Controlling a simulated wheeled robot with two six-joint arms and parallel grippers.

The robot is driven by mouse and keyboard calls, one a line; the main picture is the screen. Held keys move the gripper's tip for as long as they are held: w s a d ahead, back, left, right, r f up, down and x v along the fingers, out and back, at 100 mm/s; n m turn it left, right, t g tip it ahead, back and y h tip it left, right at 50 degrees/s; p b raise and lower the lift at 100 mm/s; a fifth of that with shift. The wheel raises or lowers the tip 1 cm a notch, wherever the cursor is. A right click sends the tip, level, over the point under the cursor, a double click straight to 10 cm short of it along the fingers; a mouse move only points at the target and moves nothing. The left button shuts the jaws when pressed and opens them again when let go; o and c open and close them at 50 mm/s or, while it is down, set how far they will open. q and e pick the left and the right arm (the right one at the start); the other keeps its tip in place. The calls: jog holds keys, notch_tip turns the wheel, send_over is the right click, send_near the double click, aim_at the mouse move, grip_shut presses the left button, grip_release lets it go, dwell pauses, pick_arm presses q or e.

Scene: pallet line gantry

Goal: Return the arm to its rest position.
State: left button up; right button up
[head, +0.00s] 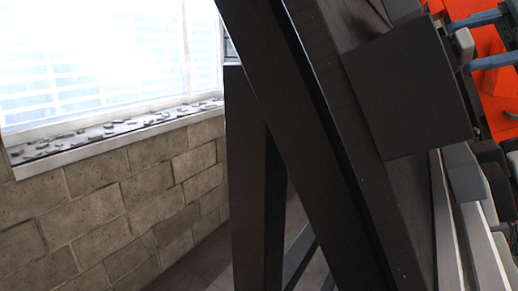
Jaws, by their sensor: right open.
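Grey and black parts at the right edge of the head view look like my right gripper (466,110), partly cut off by the frame and by a dark block in front. It is open, and I see nothing held between its fingers. My left gripper is not in view. The rest position itself is not marked by anything I can see.
A large dark frame (300,110) with slanted beams fills the middle, with a dark square block (410,95) on it. Orange parts (490,85) and blue rods (492,62) are at the right. A block wall (120,205) and bright window (100,55) stand left.

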jog(key=w+p+v, duration=0.1)
jog(key=p+v, duration=0.3)
jog(key=v, duration=0.7)
jog(key=b+x, duration=0.1)
jog(key=x, duration=0.2)
jog(key=b+x, duration=0.1)
jog(key=x, duration=0.3)
jog(key=s+b+x, duration=0.1)
jog(key=x, duration=0.3)
jog(key=shift+a+b, duration=0.15)
jog(key=shift+b, duration=0.15)
jog(key=shift+f+m+t, duration=0.1)
jog(key=shift+m+t, duration=0.2)
jog(key=shift+m, duration=0.4)
jog(key=m+t, duration=0.1)
jog(key=m, duration=0.1)
jog(key=m+t+y, duration=0.1)
jog(key=m, duration=0.2)
jog(key=shift+y, duration=0.3)
